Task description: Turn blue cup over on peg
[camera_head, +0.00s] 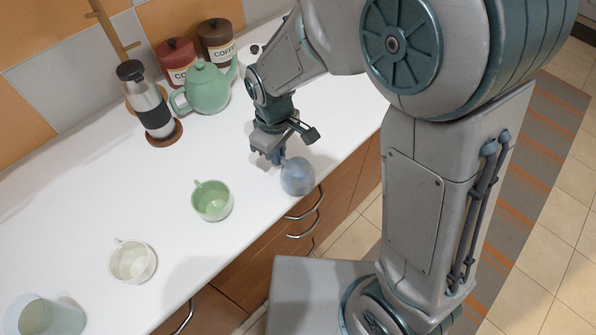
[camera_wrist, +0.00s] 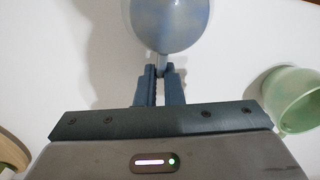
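The blue cup (camera_head: 297,177) is at the front edge of the white counter, at my gripper's fingertips. It shows a rounded outer side and no opening, so it looks turned over or strongly tilted. In the wrist view the cup (camera_wrist: 170,22) is at the top, with its handle between my fingers. My gripper (camera_wrist: 160,72) looks shut on that handle; it also shows in the head view (camera_head: 277,157). I cannot tell whether the cup touches the counter. A wooden stand with pegs (camera_head: 109,30) rises at the back left, partly cut off by the frame.
A green cup (camera_head: 212,206), a white cup (camera_head: 133,262) and a pale glass vessel (camera_head: 50,316) stand to the left. A flask (camera_head: 146,98) on a coaster, a teapot (camera_head: 207,88) and two canisters (camera_head: 176,60) stand behind. The middle counter is clear.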

